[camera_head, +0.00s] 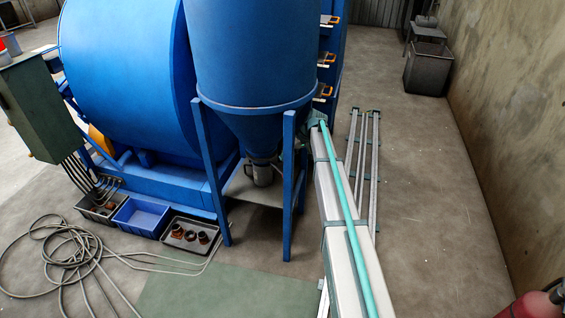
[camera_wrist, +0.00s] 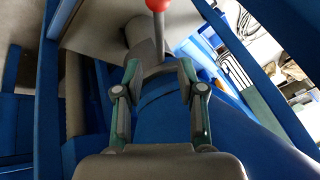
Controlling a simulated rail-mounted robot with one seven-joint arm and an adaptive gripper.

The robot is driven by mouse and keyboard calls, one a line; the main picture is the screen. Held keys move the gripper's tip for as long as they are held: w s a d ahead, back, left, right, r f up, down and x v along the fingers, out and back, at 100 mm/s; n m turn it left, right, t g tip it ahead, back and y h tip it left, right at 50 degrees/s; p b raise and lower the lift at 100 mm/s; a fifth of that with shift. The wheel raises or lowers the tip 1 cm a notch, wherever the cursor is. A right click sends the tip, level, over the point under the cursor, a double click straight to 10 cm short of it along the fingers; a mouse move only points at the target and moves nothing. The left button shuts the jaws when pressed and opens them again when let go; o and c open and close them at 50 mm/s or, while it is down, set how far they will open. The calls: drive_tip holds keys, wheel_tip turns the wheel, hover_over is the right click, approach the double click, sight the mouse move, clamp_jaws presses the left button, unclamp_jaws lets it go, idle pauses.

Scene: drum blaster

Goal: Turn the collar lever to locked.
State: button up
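The collar lever (camera_wrist: 159,35) shows in the wrist view as a grey rod with a red ball knob (camera_wrist: 157,4) at the top edge. My gripper (camera_wrist: 160,68) is open, with its two fingers apart on either side of the lever's lower part. I cannot tell whether either finger touches it. A blue rounded body (camera_wrist: 205,118) lies behind the fingers. In the head view, the grey collar (camera_head: 262,172) sits under the blue hopper's cone (camera_head: 258,128). My gripper and the lever's knob cannot be made out there.
Blue support legs (camera_head: 290,190) stand around the collar. A large blue drum (camera_head: 130,75) is at the left. A blue bin (camera_head: 140,214), a tray of parts (camera_head: 190,237) and a coiled hose (camera_head: 65,250) lie on the floor.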

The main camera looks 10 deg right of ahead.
drive_tip(key=v, duration=0.4)
drive_tip(key=shift+s+d+r, duration=0.1)
drive_tip(key=shift+d+r, duration=0.05)
drive_tip(key=shift+r, duration=0.15)
